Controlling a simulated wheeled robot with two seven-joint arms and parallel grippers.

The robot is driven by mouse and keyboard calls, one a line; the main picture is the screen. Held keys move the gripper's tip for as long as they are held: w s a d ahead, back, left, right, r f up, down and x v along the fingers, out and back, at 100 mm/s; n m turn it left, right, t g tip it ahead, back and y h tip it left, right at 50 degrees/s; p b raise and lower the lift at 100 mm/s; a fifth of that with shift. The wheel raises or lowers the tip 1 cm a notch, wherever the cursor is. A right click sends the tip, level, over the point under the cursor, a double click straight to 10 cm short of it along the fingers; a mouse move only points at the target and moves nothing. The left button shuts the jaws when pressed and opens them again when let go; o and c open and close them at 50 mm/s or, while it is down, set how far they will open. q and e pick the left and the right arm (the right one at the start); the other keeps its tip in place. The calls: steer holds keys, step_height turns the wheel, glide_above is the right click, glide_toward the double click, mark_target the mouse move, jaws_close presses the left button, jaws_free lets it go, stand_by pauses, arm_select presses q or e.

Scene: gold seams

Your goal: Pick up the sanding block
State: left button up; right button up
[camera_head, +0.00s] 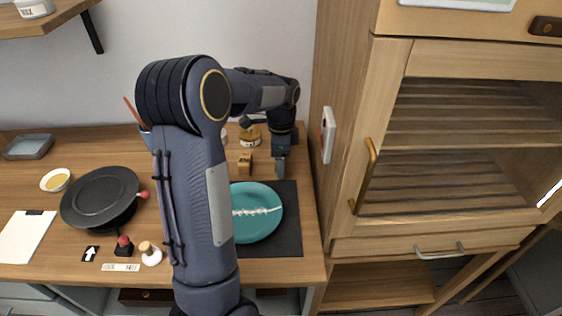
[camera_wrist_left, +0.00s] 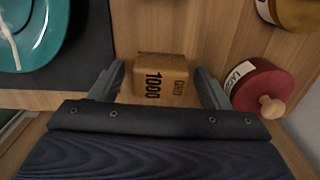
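The sanding block (camera_head: 245,162) is a small tan block near the back of the bench, behind the teal plate (camera_head: 258,212). In the left wrist view the sanding block (camera_wrist_left: 160,80) shows dark "1000" and "GRIT" lettering. My left gripper (camera_head: 281,167) points down just right of the block in the head view. In the wrist view its two fingers (camera_wrist_left: 160,68) are apart, one on each side of the block, with a gap at both sides. My right gripper is not in view.
A red lidded jar (camera_wrist_left: 262,92) stands close beside one finger. The teal plate with a pale seam lies on a dark mat (camera_head: 290,235). A wooden cabinet (camera_head: 345,120) rises at the bench's right end. A black round turntable (camera_head: 100,195) is at left.

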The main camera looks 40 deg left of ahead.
arm_select(q)
steer(key=c, duration=0.9)
steer(key=shift+r, duration=0.1)
steer(key=shift+r, duration=0.55)
step_height(320, 180, up, 2)
steer(key=shift+s+r, duration=0.1)
steer(key=shift+r, duration=0.15)
steer(key=s+d+r, duration=0.1)
steer(key=s+r, duration=0.2)
steer(key=s, duration=0.1)
steer(key=s+d+r, duration=0.2)
steer(key=s+r, duration=0.1)
steer(key=s, duration=0.1)
steer(key=s+d+r, duration=0.2)
steer(key=s+r, duration=0.1)
steer(key=s, duration=0.1)
steer(key=shift+s+d+r, duration=0.15)
steer(key=shift+s, duration=0.25)
